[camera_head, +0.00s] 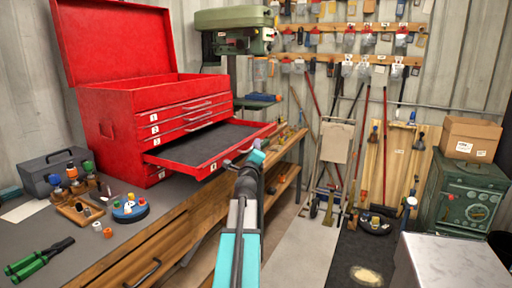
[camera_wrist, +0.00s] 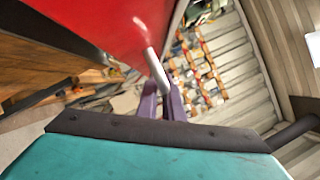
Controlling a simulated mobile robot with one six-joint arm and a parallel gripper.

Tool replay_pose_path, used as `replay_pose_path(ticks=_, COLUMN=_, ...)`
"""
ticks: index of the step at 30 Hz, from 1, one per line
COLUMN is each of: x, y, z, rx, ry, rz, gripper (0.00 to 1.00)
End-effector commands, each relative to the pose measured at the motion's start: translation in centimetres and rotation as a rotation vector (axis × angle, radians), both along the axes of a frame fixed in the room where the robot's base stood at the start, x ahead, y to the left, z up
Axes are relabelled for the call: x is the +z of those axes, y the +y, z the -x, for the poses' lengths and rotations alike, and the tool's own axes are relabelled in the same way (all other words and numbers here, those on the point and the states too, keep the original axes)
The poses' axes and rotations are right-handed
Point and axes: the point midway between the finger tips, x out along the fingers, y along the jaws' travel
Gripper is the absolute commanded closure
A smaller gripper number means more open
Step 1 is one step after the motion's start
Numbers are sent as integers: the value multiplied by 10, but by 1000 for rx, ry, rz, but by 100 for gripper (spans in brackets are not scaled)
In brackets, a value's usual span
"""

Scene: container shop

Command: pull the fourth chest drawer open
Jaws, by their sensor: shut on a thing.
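The red tool chest (camera_head: 120,120) stands on the workbench with its lid up. Its fourth drawer (camera_head: 203,172), marked 4, is pulled well out and shows a dark, empty liner; the drawers marked 1, 2 and 3 are closed. My gripper (camera_head: 250,158) is at the front of the fourth drawer, shut on its handle. In the wrist view the pale handle (camera_wrist: 157,68) runs down to the purple fingers of my gripper (camera_wrist: 170,100), beside the red drawer front (camera_wrist: 110,25). The fingers hide the end of the handle.
The workbench (camera_head: 150,240) holds a grey toolbox (camera_head: 55,170), green-handled pliers (camera_head: 38,262) and small parts at left. A green drill press (camera_head: 235,30) stands behind the chest. A hand truck (camera_head: 325,185) and a green safe (camera_head: 460,195) stand at right. Floor beside the bench is clear.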

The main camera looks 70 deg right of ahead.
Motion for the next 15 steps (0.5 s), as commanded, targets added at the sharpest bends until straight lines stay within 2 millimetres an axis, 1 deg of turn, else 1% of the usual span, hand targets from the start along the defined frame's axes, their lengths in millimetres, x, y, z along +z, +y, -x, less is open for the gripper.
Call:
replay_pose_path(ticks=1, x=-2, y=0, z=0, rx=3, ry=-3, rz=-4, gripper=100)
replay_pose_path(ticks=8, x=-1, y=-1, z=1, rx=0, ry=-5, rz=-3, gripper=100)
replay_pose_path(ticks=9, x=-1, y=-1, z=1, rx=0, ry=-5, rz=-3, gripper=90)
replay_pose_path(ticks=10, x=-1, y=-1, z=1, rx=-1, ry=-5, rz=-2, gripper=85)
replay_pose_path(ticks=15, x=0, y=0, z=-2, rx=2, ry=-4, rz=-1, gripper=85)
